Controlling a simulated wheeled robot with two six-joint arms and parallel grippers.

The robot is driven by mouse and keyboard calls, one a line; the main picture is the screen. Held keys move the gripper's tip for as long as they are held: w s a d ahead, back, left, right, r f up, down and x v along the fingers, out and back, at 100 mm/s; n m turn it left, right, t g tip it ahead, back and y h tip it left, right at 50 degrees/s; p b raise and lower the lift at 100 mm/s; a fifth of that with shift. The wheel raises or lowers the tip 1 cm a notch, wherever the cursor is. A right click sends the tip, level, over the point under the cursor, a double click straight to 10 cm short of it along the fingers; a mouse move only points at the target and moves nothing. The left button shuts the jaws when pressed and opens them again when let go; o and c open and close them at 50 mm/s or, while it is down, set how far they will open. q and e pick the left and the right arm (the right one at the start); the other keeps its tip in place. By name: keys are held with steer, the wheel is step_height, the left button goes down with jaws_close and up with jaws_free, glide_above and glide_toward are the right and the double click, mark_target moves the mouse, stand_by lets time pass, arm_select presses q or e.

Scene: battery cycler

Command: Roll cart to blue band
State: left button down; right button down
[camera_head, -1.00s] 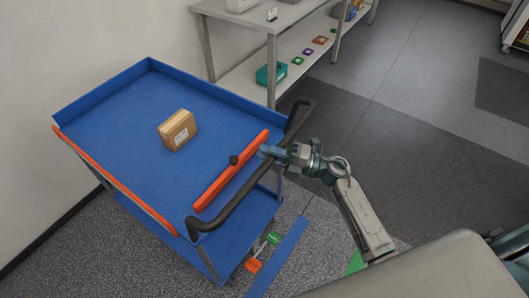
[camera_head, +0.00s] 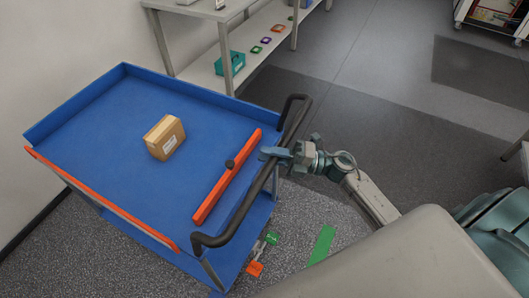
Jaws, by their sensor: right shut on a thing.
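The blue cart (camera_head: 115,130) fills the left of the view, with orange edge strips and a black push handle (camera_head: 240,208) on its right side. My right gripper (camera_head: 280,154) is shut on the handle, near its far end. A green band (camera_head: 322,245) lies on the speckled floor to the right of the cart. I cannot make out the blue band clearly. My left gripper is not in view.
A cardboard box (camera_head: 165,138) sits on the cart's top. A grey shelf table (camera_head: 205,70) with a teal bin (camera_head: 229,64) stands behind the cart. A white wall is close on the left. The grey floor at right is mostly open.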

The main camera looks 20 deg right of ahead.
steer(key=shift+s+d+f, duration=0.15)
steer(key=shift+s, duration=0.1)
steer(key=c, duration=1.3)
jaws_free()
steer(key=shift+w, duration=0.1)
steer(key=shift+o, duration=0.2)
steer(key=shift+d, duration=0.1)
steer(key=shift+s+d+f, duration=0.1)
steer(key=shift+s+d, duration=0.15)
steer(key=b+v, duration=0.3)
steer(key=v, duration=0.7)
steer(key=shift+b, duration=0.35)
